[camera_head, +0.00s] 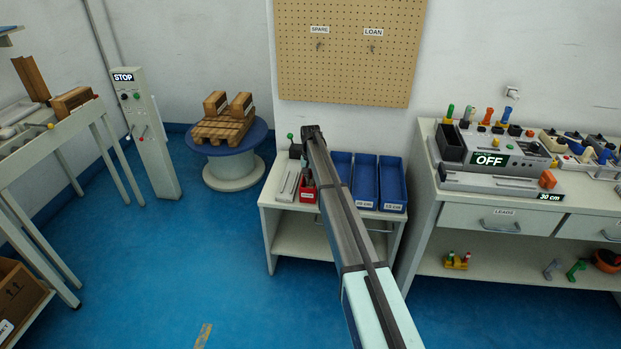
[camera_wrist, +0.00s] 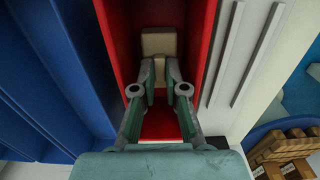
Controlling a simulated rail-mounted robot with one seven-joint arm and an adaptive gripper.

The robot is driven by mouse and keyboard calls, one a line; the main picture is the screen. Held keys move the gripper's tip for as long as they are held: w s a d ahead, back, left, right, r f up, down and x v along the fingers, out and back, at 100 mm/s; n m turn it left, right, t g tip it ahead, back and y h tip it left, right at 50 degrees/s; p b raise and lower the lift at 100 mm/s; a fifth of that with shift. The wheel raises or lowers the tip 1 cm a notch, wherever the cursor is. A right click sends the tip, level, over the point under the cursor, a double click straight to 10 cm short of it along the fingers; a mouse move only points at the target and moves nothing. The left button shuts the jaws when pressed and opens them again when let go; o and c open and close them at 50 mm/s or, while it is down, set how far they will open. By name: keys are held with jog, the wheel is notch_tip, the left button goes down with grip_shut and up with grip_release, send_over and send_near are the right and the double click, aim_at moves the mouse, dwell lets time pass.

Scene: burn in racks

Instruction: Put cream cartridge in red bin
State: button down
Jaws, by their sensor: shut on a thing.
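The red bin (camera_head: 308,194) stands on a low white bench in the head view, partly hidden by my arm. Its red wall (camera_wrist: 196,45) surrounds my fingers in the wrist view. My gripper (camera_wrist: 159,72) is shut on the cream cartridge (camera_wrist: 158,42), which shows as a small cream block at the fingertips, within the outline of the red bin. I cannot tell whether the cartridge touches the bin floor. In the head view the cartridge is not discernible.
Blue bins (camera_head: 366,177) stand beside the red bin, and a grey slotted piece (camera_head: 288,182) lies on its other side. A workbench with an OFF device (camera_head: 491,160) is at the right. A cable drum (camera_head: 235,172) with wooden pallets stands left of the low bench.

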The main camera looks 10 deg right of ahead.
jog(key=shift+f, duration=0.1)
dwell(0.3)
jog(key=c, duration=1.1)
grip_release()
jog(key=shift+c, duration=0.2)
notch_tip(320, 180, up, 12)
